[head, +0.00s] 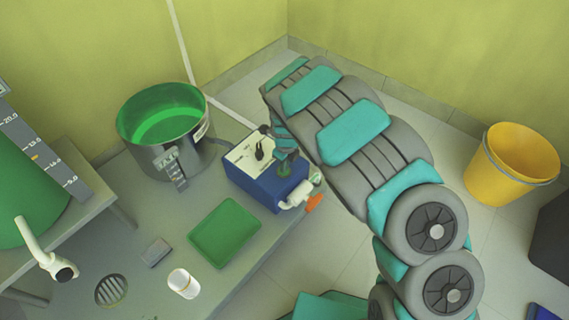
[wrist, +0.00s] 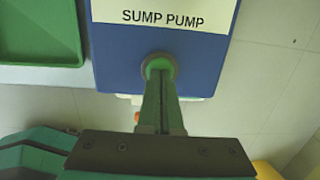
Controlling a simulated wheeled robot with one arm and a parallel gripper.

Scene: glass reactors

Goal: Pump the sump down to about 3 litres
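The sump pump (head: 262,186) is a blue box with a pale top panel and a black knob (head: 259,153). The wrist view shows the blue box (wrist: 110,60) with its label "SUMP PUMP" (wrist: 163,17). My gripper (head: 285,168) is over the pump's right part, its fingers close together. In the wrist view the fingertips (wrist: 160,68) reach a round green-grey part (wrist: 159,63) on the box; whether they press it I cannot tell. A grey round vessel (head: 170,158), probably the sump, holds green liquid (head: 167,128). Its small scale (head: 172,165) is unreadable.
A white pipe fitting with an orange handle (head: 314,203) sticks out at the pump's right. A green tray (head: 225,232), white jar (head: 184,283) and drain (head: 111,290) lie in front. A green tank with a scale (head: 40,150) stands left, a yellow bucket (head: 497,178) right.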

